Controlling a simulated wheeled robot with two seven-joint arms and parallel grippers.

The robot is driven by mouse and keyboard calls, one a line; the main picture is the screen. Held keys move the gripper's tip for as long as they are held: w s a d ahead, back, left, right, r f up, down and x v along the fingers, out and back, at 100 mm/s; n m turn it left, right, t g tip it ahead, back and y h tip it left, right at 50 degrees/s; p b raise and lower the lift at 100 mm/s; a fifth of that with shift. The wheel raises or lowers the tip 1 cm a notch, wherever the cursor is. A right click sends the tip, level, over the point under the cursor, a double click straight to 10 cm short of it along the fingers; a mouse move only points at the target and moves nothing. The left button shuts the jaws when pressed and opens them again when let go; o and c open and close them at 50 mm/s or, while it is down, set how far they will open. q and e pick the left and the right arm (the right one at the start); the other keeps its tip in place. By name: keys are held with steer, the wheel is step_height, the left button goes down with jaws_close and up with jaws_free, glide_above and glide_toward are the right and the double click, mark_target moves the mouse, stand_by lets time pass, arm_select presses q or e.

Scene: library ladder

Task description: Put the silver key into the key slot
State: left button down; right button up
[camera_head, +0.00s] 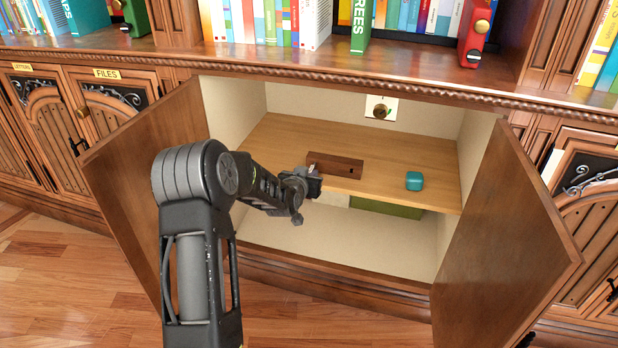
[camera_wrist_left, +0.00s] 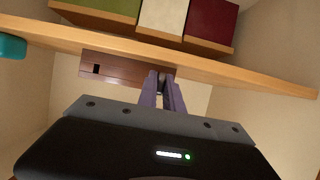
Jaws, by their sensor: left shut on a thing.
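My left gripper (camera_head: 312,184) is at the left end of a dark wooden block (camera_head: 338,166) on the cabinet shelf. In the left wrist view its fingers (camera_wrist_left: 162,88) are close together in front of the block (camera_wrist_left: 120,70). A small greyish thing shows between the fingers. It fits the silver key, but its shape is mostly hidden. The block's front has a small dark slot (camera_wrist_left: 96,69). I cannot tell whether the fingers or the held thing touch the block. My right gripper is not in view.
The left door (camera_head: 140,190) and right door (camera_head: 505,250) stand open on both sides. Below the shelf is a green thing (camera_head: 386,208). Books line the upper shelf.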

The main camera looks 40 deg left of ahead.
arm_select(q)
steer(key=shift+w+a+b, duration=0.25)
steer(key=shift+w+b, duration=0.05)
steer(key=shift+w, duration=0.4)
steer(key=c, duration=1.4)
jaws_free()
steer(key=shift+s+d+r, duration=0.1)
steer(key=shift+s+r, duration=0.1)
steer(key=shift+s, duration=0.1)
steer(key=p+v, duration=0.2)
steer(key=v, duration=0.5)
steer(key=shift+s+f, duration=0.1)
